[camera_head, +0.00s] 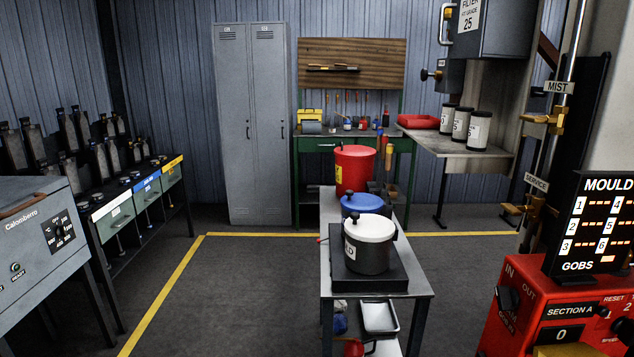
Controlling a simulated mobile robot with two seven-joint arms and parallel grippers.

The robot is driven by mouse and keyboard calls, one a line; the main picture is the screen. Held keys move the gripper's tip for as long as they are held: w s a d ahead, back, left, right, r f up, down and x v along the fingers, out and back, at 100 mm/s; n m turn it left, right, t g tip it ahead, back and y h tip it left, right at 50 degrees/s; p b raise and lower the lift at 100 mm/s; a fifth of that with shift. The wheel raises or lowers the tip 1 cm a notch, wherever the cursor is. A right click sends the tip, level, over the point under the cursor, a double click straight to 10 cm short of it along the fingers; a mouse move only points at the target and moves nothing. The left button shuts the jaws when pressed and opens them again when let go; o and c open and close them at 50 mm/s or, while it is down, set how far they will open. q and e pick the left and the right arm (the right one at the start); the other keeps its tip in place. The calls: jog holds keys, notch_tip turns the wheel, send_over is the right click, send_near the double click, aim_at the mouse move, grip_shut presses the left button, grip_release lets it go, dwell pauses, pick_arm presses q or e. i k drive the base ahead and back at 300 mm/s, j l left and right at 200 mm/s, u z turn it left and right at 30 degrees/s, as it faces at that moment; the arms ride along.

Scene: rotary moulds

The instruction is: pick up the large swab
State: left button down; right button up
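I cannot clearly make out the large swab. A few upright handles, one wooden (389,160), stand beside the red bin at the far end of the narrow metal cart (421,284); their lower ends are hidden, and I cannot tell whether one belongs to a swab. A dark pot with a white lid (369,229) sits on a black plate at the cart's near end. A blue-lidded pot (362,203) stands behind it, then the red bin (355,163). Neither of my grippers is in view.
A red control console (520,305) and machine posts stand at right. A grey Calomberro unit (45,240) and a mould rack (130,212) stand at left. A workbench (320,146) and lockers (250,120) are behind. The floor left of the cart is clear.

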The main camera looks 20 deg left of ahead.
aim_at(380, 129)
jog(key=j+u, duration=0.15)
jog(key=j, duration=0.3)
jog(key=z, duration=2.15)
jog(key=l+u, duration=0.1)
jog(key=u, duration=1.95)
jog(key=i+j+u, duration=0.4)
jog(key=j, duration=0.15)
jog(key=i+j+u, duration=0.65)
jog(key=i+u, duration=0.2)
jog(key=i, duration=0.15)
